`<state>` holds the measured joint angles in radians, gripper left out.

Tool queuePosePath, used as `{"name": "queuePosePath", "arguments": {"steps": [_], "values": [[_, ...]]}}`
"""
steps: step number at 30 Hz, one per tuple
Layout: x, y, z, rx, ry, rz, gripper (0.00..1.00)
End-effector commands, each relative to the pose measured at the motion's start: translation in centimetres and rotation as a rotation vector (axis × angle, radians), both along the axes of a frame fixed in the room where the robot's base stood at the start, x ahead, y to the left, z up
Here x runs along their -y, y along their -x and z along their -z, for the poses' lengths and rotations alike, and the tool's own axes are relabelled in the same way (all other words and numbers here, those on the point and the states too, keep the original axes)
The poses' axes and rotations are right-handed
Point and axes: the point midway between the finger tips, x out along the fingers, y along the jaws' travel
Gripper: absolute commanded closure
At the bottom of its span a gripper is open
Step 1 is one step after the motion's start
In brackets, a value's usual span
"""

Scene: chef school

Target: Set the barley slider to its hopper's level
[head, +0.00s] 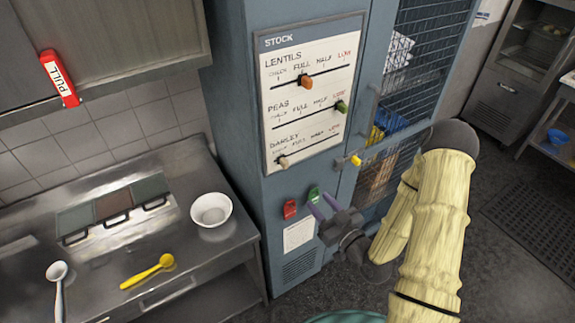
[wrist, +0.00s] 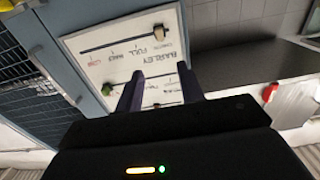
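The stock panel (head: 312,88) carries three slider rows: lentils, peas and barley. The beige barley slider (head: 283,161) is on the lowest row, at the far left, by the "check" mark. It also shows in the wrist view (wrist: 158,32), where the panel appears upside down. The lentils slider (head: 305,81) is orange, near "full". The green peas slider (head: 341,107) is at "low". My gripper (head: 320,205) is open and empty, below the panel, with its purple fingers apart. It touches no slider. I cannot tell which hopper is barley's or its level.
A mesh door (head: 425,55) beside the panel shows blue, yellow and brown contents, partly hidden by my arm. Red (head: 290,208) and green (head: 313,194) buttons sit below the panel.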

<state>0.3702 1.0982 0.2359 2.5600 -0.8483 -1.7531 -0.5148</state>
Motion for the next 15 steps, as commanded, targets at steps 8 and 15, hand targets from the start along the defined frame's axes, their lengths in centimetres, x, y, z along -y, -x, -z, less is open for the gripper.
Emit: {"name": "queuePosePath", "arguments": {"steps": [8, 15], "values": [[-0.8, -1.3, 0.4, 0.005, 0.004, -0.002, 0.62], [-1.8, -2.8, 0.4, 0.004, 0.003, -0.002, 0.62]]}}
